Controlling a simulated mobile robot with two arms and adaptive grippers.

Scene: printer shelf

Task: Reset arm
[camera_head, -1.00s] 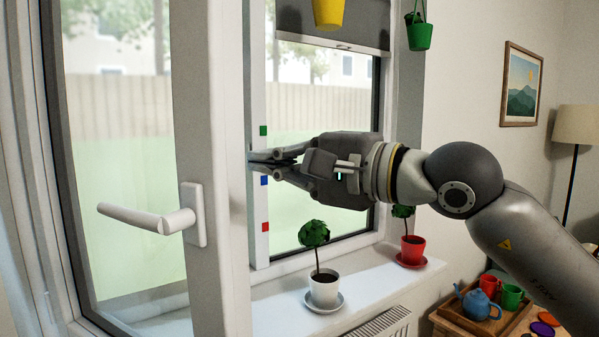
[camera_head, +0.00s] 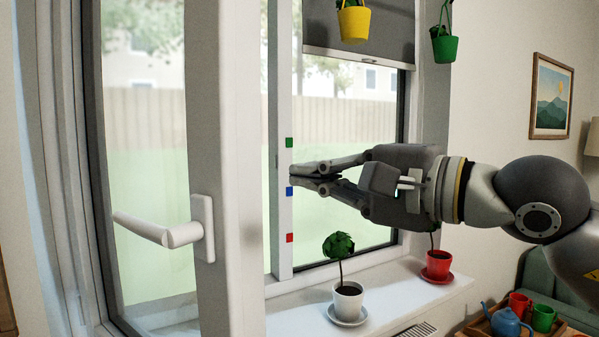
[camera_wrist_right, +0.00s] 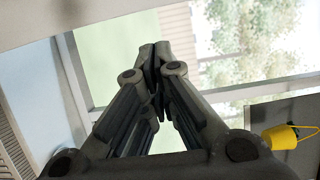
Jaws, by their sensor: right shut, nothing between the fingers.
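My right gripper (camera_head: 312,170) reaches in from the right in the head view, roughly level, in front of the window. Its fingers are closed together with nothing between them. The fingertips are close to the white frame post (camera_head: 284,215) that bears a green, a blue and a red square, near the blue one; I cannot tell whether they touch it. In the right wrist view the closed fingers (camera_wrist_right: 152,62) point at the window, with a pale frame bar across the top. My left gripper is not in view.
An open window sash with a white handle (camera_head: 165,232) stands at the left. On the sill (camera_head: 400,298) are a white potted plant (camera_head: 347,300) and a red one (camera_head: 438,265). Yellow (camera_head: 354,24) and green (camera_head: 445,46) pots hang above. A teapot (camera_head: 508,322) is lower right.

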